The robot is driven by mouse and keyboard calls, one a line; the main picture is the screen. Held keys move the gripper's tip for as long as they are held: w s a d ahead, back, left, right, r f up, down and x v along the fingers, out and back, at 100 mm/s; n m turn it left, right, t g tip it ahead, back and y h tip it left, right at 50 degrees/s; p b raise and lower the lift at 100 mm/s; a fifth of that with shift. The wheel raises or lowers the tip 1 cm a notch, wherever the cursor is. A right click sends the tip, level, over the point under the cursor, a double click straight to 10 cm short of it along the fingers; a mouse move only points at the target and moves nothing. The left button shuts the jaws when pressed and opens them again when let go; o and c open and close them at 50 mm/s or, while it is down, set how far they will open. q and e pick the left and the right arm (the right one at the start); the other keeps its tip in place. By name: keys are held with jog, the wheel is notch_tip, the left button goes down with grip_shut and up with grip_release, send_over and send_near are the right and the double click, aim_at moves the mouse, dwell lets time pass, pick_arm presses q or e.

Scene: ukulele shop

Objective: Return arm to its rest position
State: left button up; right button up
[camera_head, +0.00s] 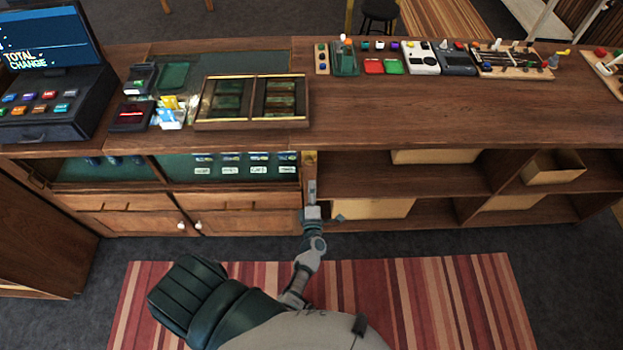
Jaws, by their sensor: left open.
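My left arm reaches up from the bottom of the view, over the striped rug (455,300). My left gripper (315,203) is small in the picture, in front of the counter's shelving near the middle divider. It is open, and I see nothing held in it. I cannot tell whether it touches the divider. My right gripper is not in view.
The wooden counter (420,110) spans the view. A cash register (50,105) stands at left, beside a card reader (130,115) and a wooden display case (251,101). Small gadgets line the back right. Cardboard-coloured boxes (372,208) sit on the open shelves.

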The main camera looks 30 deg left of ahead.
pick_arm(q)
jog(key=shift+s+d, duration=0.25)
jog(key=shift+s, duration=0.15)
jog(key=s+d+f+m+g+h, duration=0.1)
jog(key=s+d+f+m+h, duration=0.2)
jog(key=f, duration=0.4)
jog(key=s+d+f+m+h, duration=0.1)
jog(key=d+f+m+h, duration=0.25)
jog(key=f+m, duration=0.3)
jog(key=s+d+f+m+g+h, duration=0.2)
jog(key=s+d+f+m+g, duration=0.15)
jog(key=s+f, duration=0.35)
jog(key=s+d+f+m+g+h, duration=0.1)
jog(key=s+d+f+m+g, duration=0.1)
jog(key=s+f+m, duration=0.5)
jog(key=s+a+f+m+g, duration=0.2)
jog(key=s+f, duration=0.2)
jog(key=s, duration=0.5)
jog(key=s+a+f+m+g, duration=0.2)
jog(key=s+f, duration=0.3)
jog(key=s, duration=0.4)
jog(key=s+a+f+m+g, duration=0.2)
jog(key=s+a+f+g, duration=0.1)
jog(key=s, duration=0.6)
jog(key=shift+s+a+f+m+g, duration=0.2)
jog(key=shift+a+f+m+g, duration=0.2)
jog(key=shift+f, duration=0.45)
jog(key=c, duration=0.3)
